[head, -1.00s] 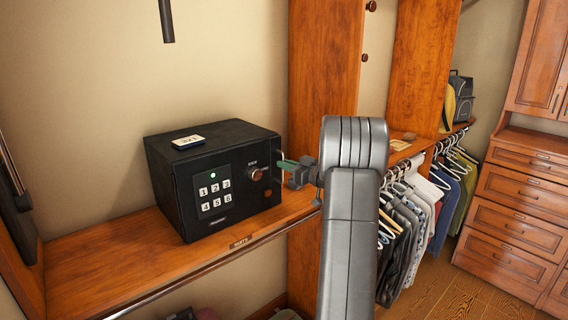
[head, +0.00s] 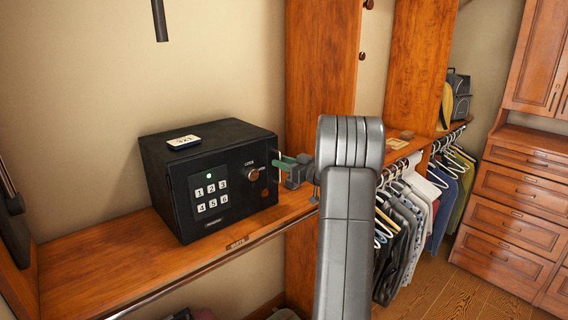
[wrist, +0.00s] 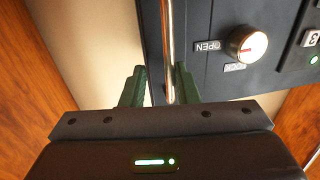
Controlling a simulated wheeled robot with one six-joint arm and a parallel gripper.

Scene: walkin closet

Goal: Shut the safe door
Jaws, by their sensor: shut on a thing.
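A black safe (head: 163,194) stands on the wooden shelf. Its door (head: 237,205) faces me with a keypad, a green light and a round knob (head: 253,174). The door looks flush or nearly flush with the body; I cannot tell whether a small gap is left. My gripper (head: 288,165) is at the door's right edge, with its green fingers pointing at the safe. In the wrist view, the fingers (wrist: 160,83) are on either side of a slim shiny upright bar (wrist: 168,50) at the door's edge, apparently its handle. The exact contact is hard to see.
The wooden shelf (head: 95,255) is clear left of the safe, with a metal rail along its front. A small number tag (head: 184,142) lies on the safe. An upright wooden panel (head: 318,60) stands close behind my gripper. Hanging clothes (head: 405,225) and drawers (head: 510,215) are to the right.

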